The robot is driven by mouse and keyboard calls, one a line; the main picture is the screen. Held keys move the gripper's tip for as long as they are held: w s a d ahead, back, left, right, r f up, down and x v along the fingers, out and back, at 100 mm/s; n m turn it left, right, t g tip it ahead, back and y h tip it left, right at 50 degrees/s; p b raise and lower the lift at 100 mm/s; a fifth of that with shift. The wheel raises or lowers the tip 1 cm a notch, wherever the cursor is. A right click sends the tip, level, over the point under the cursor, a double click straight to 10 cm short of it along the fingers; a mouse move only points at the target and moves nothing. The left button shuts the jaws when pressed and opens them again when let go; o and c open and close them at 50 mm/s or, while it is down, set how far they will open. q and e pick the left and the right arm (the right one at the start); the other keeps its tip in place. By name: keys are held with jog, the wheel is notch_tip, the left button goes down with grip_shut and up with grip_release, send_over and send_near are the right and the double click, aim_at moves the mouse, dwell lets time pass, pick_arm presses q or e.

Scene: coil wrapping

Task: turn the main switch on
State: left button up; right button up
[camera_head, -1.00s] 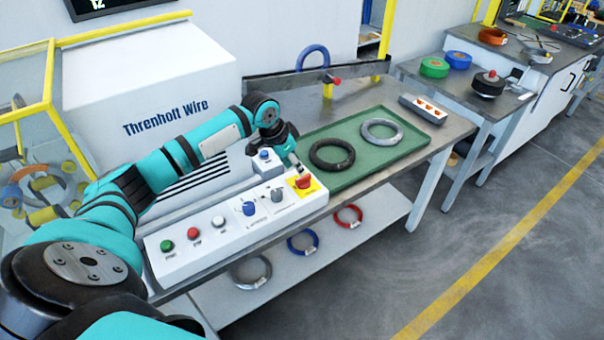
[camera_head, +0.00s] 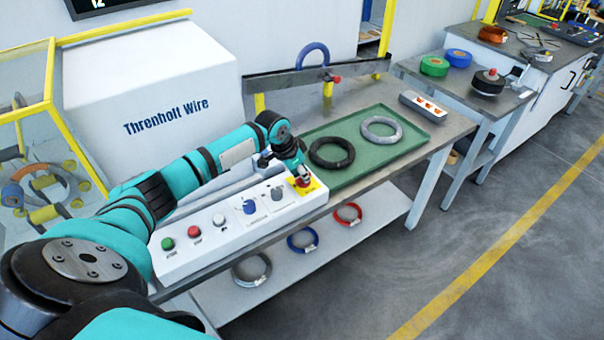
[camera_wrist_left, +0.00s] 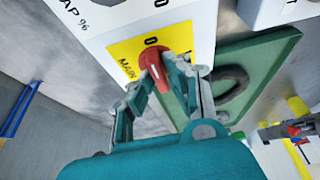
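The main switch (camera_head: 304,183) is a red knob on a yellow plate at the right end of the white control box (camera_head: 222,236). In the left wrist view the red knob (camera_wrist_left: 154,66) sits between the fingers of my left gripper (camera_wrist_left: 163,76), in front of the yellow plate marked MAIN and 0. In the head view my left gripper (camera_head: 300,178) is at the switch from above and partly hides it. The fingertips are very close to the knob; I cannot tell whether they press on it. My right gripper is not in view.
Green, red and white buttons, a blue knob (camera_head: 249,207) and a grey knob (camera_head: 278,193) share the box. A green tray (camera_head: 372,171) with two coils lies close to its right. The Threnholt Wire machine (camera_head: 150,90) stands behind.

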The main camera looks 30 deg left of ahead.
pick_arm(q)
jog(key=shift+m, duration=0.4)
grip_shut()
jog(key=m+h+b, duration=0.1)
jog(key=m, duration=0.2)
jog(key=shift+f+g, duration=0.15)
jog(key=shift+g, duration=0.25)
jog(key=m+g+h+b, duration=0.1)
jog(key=m+b, duration=0.2)
jog(key=m, duration=0.1)
jog(key=shift+w+m+b, duration=0.1)
jog(key=shift+m+b, duration=0.2)
jog(key=shift+b, duration=0.05)
jog(key=m+g+b, duration=0.1)
jog(key=m+b, duration=0.1)
jog(key=m, duration=0.1)
jog(key=m+g+b, duration=0.1)
jog(key=m+b, duration=0.2)
jog(key=shift+w+f+g+h, duration=0.1)
jog(key=shift+g+h, duration=0.3)
jog(key=shift+m+g+b, duration=0.7)
jog(key=shift+m+b, duration=0.85)
jog(key=shift+m, duration=0.15)
jog(key=o, duration=0.7)
grip_release()
jog(key=shift+r, duration=0.2)
jog(key=shift+a, duration=0.1)
